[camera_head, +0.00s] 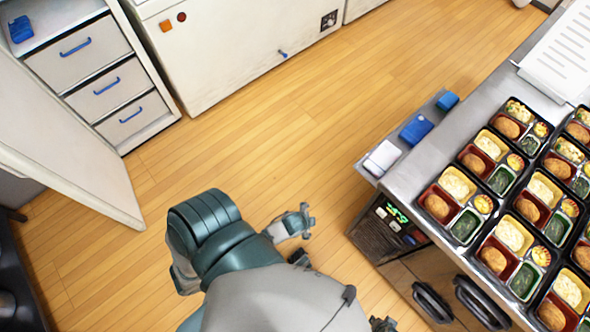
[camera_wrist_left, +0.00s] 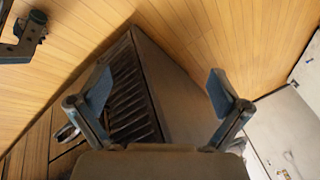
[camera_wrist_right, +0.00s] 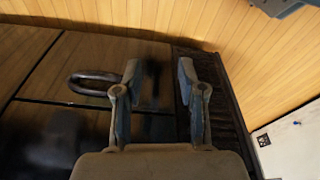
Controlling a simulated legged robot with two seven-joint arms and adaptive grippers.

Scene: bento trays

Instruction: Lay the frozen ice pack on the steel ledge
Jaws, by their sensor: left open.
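A steel ledge (camera_head: 368,171) runs along the left side of the steel counter. On it lie a white flat block (camera_head: 382,158), a blue block (camera_head: 416,129) and a smaller blue block (camera_head: 447,101). I cannot tell which of these is the frozen ice pack. My left gripper (camera_head: 303,222) is over the floor, left of the ledge and apart from it. In the left wrist view (camera_wrist_left: 158,90) its fingers are wide apart with nothing between them. My right gripper (camera_wrist_right: 158,85) has its fingers apart and empty, in front of dark cabinet doors.
Several bento trays (camera_head: 462,198) fill the counter (camera_head: 430,160). A dark unit with a green display (camera_head: 395,212) stands below the ledge. The floor between is clear.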

